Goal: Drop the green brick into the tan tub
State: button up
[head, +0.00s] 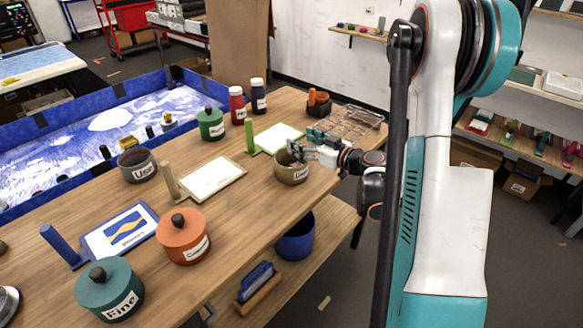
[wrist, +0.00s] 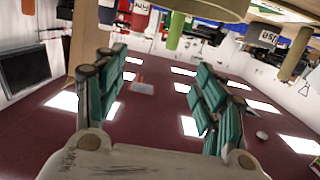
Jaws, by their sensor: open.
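In the wrist view, a pale tan rounded surface (wrist: 212,8), which looks like the tub, crosses the top edge. My gripper (head: 303,146) is at the tub's rim, over its right side in the head view. In the wrist view its teal fingers (wrist: 160,75) are wide apart with nothing between them. I cannot make out a separate green brick; the tub's inside is mostly hidden by the gripper.
A green upright handle (head: 250,137) with a framed panel stands left of the tub. An orange pot (head: 183,238) and teal pot (head: 109,290) stand nearer.

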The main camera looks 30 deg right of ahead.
jog(key=v, duration=1.1)
